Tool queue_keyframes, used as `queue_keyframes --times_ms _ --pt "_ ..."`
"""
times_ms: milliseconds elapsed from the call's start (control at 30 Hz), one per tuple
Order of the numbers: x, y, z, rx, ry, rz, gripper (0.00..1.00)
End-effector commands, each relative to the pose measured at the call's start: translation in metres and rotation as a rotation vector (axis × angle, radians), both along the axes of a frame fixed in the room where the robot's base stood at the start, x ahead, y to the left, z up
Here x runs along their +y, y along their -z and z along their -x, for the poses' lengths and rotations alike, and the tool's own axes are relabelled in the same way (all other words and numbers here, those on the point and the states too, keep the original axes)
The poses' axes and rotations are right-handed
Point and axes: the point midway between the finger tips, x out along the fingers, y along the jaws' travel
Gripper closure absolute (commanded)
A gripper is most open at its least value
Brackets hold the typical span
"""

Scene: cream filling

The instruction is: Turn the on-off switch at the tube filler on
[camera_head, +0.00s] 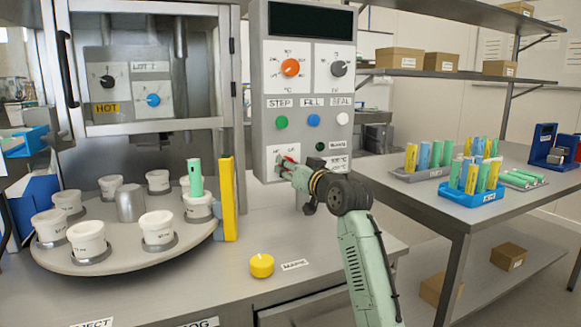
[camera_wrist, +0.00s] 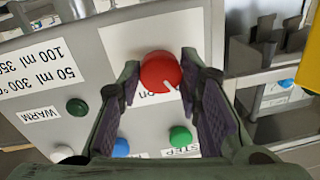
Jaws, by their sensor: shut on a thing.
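The on-off switch is a round red knob (camera_wrist: 160,72) on a white plate low on the tube filler's grey control panel (camera_head: 265,100). In the wrist view its white pointer mark slants to the lower right, and part of the word "on" shows beside it. In the head view the switch is mostly hidden behind my gripper (camera_head: 289,172). My gripper's two purple-lined fingers (camera_wrist: 162,88) are shut on the red knob, one on each side of it.
Green, blue and white buttons and an orange dial (camera_head: 290,67) sit above the switch. A rotary table (camera_head: 120,255) with white cups stands at left. A yellow button (camera_head: 262,265) is on the worktop. Tube racks (camera_head: 470,195) stand on the right table.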

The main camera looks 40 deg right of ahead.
Motion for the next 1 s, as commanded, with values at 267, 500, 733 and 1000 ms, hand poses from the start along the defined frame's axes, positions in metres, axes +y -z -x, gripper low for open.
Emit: queue_keyframes --times_ms 267,500,733,1000 --pt "0.0019 -0.0012 -0.0016 -0.037 -0.004 -0.156 0.95" --pt "0.0019 -0.0013 -0.0015 -0.085 -0.003 -0.368 0.95" --pt "0.0024 -0.0013 -0.0016 -0.135 -0.002 -0.581 0.96" --pt "0.0025 -0.0013 -0.0012 -0.188 -0.001 -0.795 0.96"
